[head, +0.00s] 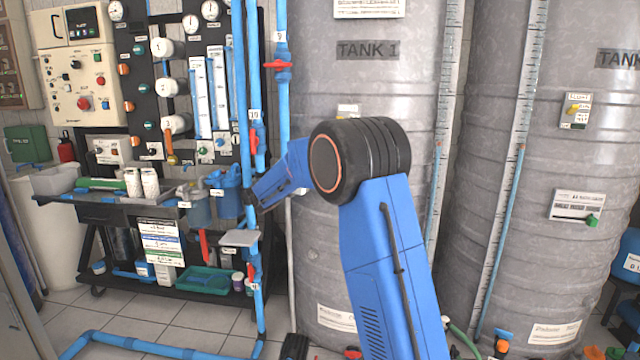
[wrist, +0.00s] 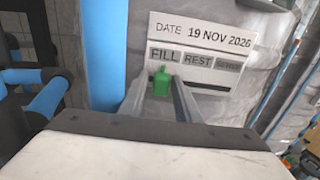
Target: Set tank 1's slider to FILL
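In the wrist view, a pale plate (wrist: 215,40) on the grey tank wall reads DATE 19 NOV 2026, above a strip marked FILL, REST and a third blurred label. The green slider knob (wrist: 161,84) stands just below the FILL label. My gripper (wrist: 160,88) has one finger on each side of the knob, with what looks like a narrow gap; contact is not clear. In the head view, Tank 1 (head: 385,80) stands behind my blue arm. The gripper's fingers and the slider cannot be made out there.
A vertical blue pipe (wrist: 103,50) runs close left of the plate in the wrist view. In the head view, a panel of gauges and valves (head: 165,90) and a cluttered bench (head: 100,210) stand to the left. A second tank (head: 540,150) stands to the right.

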